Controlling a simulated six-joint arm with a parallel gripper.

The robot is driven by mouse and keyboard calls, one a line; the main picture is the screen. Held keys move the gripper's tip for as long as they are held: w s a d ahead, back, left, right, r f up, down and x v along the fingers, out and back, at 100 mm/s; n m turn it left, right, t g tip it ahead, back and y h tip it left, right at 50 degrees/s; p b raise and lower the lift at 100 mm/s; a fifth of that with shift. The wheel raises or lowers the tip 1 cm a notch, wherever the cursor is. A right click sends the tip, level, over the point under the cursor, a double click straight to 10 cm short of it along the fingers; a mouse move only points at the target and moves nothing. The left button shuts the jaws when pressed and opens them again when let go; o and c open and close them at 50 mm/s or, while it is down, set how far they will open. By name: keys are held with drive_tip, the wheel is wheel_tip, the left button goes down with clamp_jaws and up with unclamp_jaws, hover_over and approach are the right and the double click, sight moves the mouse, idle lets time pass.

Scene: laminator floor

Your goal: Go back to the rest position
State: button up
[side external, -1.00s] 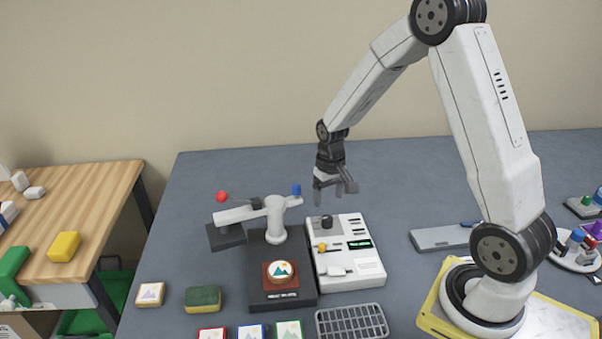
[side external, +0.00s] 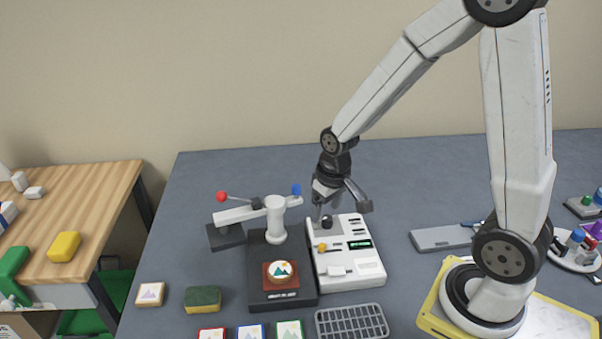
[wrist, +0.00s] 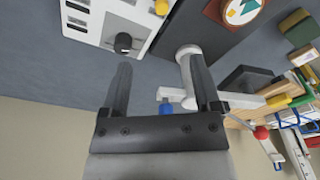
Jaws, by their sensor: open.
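My gripper (side external: 340,212) is open and empty in the side view. It hangs over the back end of a white control box (side external: 347,255), close to the box's black knob (side external: 327,222). I cannot tell whether a finger touches the box. In the wrist view my gripper (wrist: 165,90) shows two spread fingers with nothing between them. The white box (wrist: 95,18) and its black knob (wrist: 124,42) lie beyond the fingers there.
Left of the box stands a black press (side external: 283,298) with a white post, a lever with red and blue knobs, and a round picture piece. A grey rack (side external: 352,321), a sponge (side external: 203,299) and several picture tiles lie in front. The table behind is clear.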

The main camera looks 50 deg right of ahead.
drive_tip(key=s+a+r+n+t, duration=0.1)
drive_tip(key=s+a+n, duration=0.1)
drive_tip(key=s+a, duration=0.3)
drive_tip(key=shift+s, duration=0.35)
drive_tip(key=shift+a+r, duration=0.1)
idle(0.7)
